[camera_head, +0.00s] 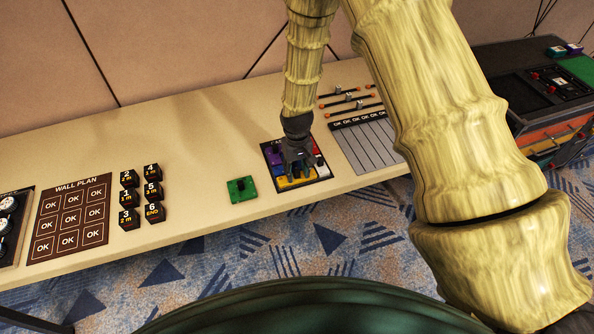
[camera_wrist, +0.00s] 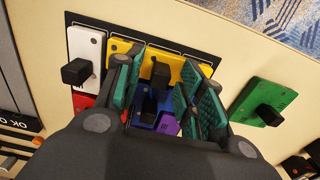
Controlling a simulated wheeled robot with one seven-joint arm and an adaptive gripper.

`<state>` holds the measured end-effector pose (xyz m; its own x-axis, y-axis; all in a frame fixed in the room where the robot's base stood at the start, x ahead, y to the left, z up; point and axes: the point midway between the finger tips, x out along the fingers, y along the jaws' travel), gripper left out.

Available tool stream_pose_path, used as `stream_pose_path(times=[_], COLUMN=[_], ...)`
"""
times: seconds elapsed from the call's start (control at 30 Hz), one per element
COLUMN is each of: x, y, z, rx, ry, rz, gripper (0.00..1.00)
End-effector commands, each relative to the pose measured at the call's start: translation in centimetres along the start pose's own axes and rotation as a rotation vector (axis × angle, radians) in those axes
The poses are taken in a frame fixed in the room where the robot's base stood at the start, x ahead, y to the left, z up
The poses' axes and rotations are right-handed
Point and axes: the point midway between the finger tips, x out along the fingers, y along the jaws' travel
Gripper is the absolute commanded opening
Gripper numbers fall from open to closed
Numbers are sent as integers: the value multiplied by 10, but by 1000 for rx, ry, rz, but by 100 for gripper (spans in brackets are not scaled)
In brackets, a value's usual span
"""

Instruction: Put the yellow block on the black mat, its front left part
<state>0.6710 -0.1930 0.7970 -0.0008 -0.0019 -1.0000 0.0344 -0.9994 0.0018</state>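The black mat (camera_head: 270,170) lies on the table near its front edge, and it shows in the wrist view (camera_wrist: 140,32). The yellow block (camera_head: 284,184) is at the mat's front, towards the left; it also shows in the wrist view (camera_wrist: 120,46), with a dark knob on top. My gripper (camera_head: 297,176) is over the mat, pointing down. In the wrist view my gripper (camera_wrist: 162,62) is open, its teal-padded fingers on either side of the yellow block's knob with gaps showing. The fingers hide part of the yellow block. I cannot tell whether it lies flat.
Beside yellow on the mat are a white block (camera_wrist: 85,45), a red block, a blue block and a purple block (camera_wrist: 167,123). A green block (camera_head: 242,189) stands on the table left of the mat. A grey lined board (camera_head: 366,145) lies to the right.

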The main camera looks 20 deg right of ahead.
Motion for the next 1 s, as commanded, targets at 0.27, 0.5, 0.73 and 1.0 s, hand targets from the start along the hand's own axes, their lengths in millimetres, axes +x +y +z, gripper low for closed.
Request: stream_pose_path(times=[0.27, 0.5, 0.73, 1.0], x=[-28, -58, -86, -110], y=[0, 0, 0, 0], z=[-1, -1, -1, 0], rx=[0, 0, 0, 0], ry=[2, 3, 3, 1], rz=[0, 0, 0, 0], gripper=[39, 39, 39, 39])
